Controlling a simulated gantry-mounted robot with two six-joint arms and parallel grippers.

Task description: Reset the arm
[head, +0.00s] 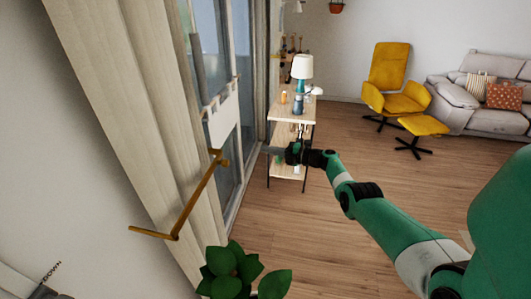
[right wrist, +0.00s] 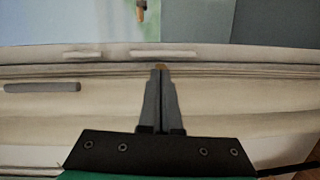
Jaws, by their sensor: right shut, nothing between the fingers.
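My right arm (head: 385,220), green with black joints, reaches in from the right in the head view. Its gripper (head: 268,150) points left toward the window, in front of the small shelf. In the right wrist view my right gripper (right wrist: 161,72) shows two grey fingers pressed together with nothing between them. Pale, band-like surfaces lie behind the fingers there. My left gripper is not in view.
A brass rod (head: 198,192) with bent ends stands out by the curtain (head: 120,90), left of my gripper. A wooden shelf (head: 291,112) holds a lamp (head: 302,67). A leafy plant (head: 238,272) is at the bottom. The floor (head: 350,140) right of the shelf is open before a yellow chair (head: 390,80).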

